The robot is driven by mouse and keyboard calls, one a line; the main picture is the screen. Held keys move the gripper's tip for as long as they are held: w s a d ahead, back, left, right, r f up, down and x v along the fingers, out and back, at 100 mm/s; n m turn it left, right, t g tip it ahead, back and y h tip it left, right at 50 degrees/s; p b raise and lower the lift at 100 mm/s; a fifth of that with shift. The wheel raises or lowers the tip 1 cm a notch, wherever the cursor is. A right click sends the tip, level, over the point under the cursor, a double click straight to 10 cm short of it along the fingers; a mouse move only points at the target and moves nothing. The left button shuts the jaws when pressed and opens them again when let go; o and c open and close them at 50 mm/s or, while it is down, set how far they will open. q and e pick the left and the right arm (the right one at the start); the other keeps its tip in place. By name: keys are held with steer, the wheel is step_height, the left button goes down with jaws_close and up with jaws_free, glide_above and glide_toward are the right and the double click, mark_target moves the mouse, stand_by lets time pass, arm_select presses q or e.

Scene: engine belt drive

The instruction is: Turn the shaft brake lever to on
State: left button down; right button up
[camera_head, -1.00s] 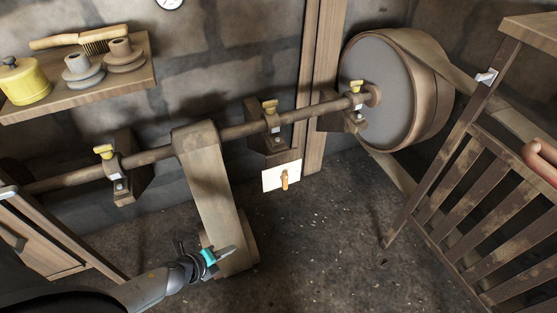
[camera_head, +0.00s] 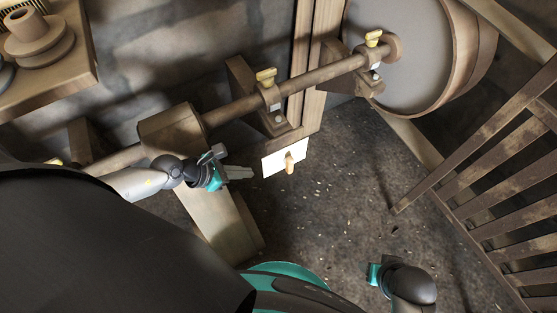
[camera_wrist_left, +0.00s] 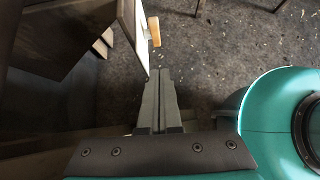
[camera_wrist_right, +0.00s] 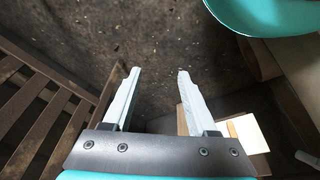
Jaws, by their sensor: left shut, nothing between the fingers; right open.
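The brake lever is a short wooden handle (camera_head: 289,163) on a white plate (camera_head: 272,165) below the shaft bracket, pointing roughly downward in the head view. My left gripper (camera_head: 250,173) is shut and empty, its tips just left of the plate and apart from the handle in that picture. In the left wrist view the shut fingers (camera_wrist_left: 161,72) lie below the orange-brown handle (camera_wrist_left: 154,31) and the edge-on plate (camera_wrist_left: 132,35). My right gripper (camera_head: 373,273) is low at the right, and its fingers (camera_wrist_right: 157,72) are open with nothing between them.
The shaft (camera_head: 235,109) with yellow-topped brackets (camera_head: 266,76) runs above the plate to a large pulley (camera_head: 400,55). A wide belt (camera_head: 215,205) drops from a wooden pulley, close to my left wrist. A slatted guard (camera_head: 490,190) stands at right. The floor between is clear.

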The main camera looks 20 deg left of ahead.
mark_target(288, 167)
arm_select(q)
steer(key=b+x, duration=0.1)
steer(key=x, duration=0.2)
steer(key=w+r+b+x, duration=0.1)
steer(key=b+x, duration=0.1)
steer(key=x, duration=0.2)
steer(key=d+b+x, duration=0.1)
steer(key=b+x, duration=0.1)
steer(key=x, duration=0.2)
steer(key=shift+w+r, duration=0.15)
steer(key=shift+w, duration=0.1)
steer(key=shift+w+d, duration=0.35)
steer(key=shift+w, duration=0.05)
arm_select(e)
step_height(288, 167, up, 11)
steer(key=w+t, duration=0.2)
steer(key=shift+a, duration=0.25)
steer(key=shift+f, duration=0.1)
